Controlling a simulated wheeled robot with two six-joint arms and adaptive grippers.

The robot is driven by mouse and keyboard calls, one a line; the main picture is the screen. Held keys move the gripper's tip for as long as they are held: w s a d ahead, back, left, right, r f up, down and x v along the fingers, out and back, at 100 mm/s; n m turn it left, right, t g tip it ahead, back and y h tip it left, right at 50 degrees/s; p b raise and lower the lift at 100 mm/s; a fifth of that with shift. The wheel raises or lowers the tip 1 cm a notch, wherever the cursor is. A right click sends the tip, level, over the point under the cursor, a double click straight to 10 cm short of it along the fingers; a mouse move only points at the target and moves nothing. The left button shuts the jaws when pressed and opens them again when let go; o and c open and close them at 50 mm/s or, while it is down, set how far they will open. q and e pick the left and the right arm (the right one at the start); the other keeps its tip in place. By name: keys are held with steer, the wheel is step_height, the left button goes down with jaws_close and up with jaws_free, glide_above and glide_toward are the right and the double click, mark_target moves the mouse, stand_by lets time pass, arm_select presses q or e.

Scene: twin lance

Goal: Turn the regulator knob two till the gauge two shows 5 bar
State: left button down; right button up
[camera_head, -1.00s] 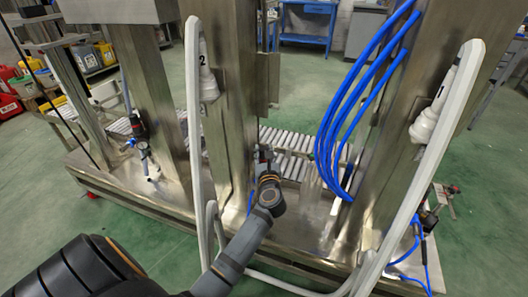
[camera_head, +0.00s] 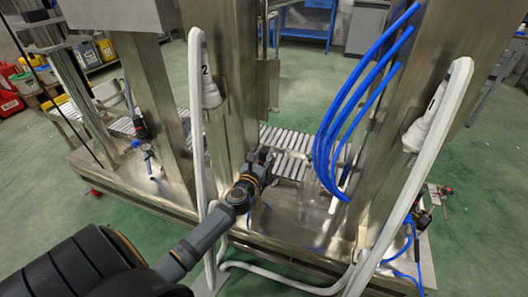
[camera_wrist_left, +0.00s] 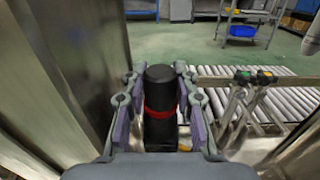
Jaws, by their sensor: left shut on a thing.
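A black cylinder with a red band, which looks like regulator knob two (camera_wrist_left: 160,110), stands upright between the fingers of my left gripper (camera_wrist_left: 160,84) in the left wrist view. The fingers are closed against its two sides. In the head view my left gripper (camera_head: 262,160) is beside the middle steel post (camera_head: 232,130), which carries a 2 label; the gripper and arm hide the knob there. I cannot make out the face of gauge two in either view. My right gripper is not in view.
A white lance (camera_head: 208,90) with its hose hangs on the middle post; another (camera_head: 420,130) hangs on the right post. Blue hoses (camera_head: 335,125) run close on the right. A roller conveyor (camera_head: 285,140) lies behind. Steel posts closely flank the gripper.

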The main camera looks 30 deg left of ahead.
arm_select(q)
steer(key=shift+m+h, duration=0.6)
steer(key=shift+h, duration=0.3)
steer(key=c, duration=1.3)
jaws_free()
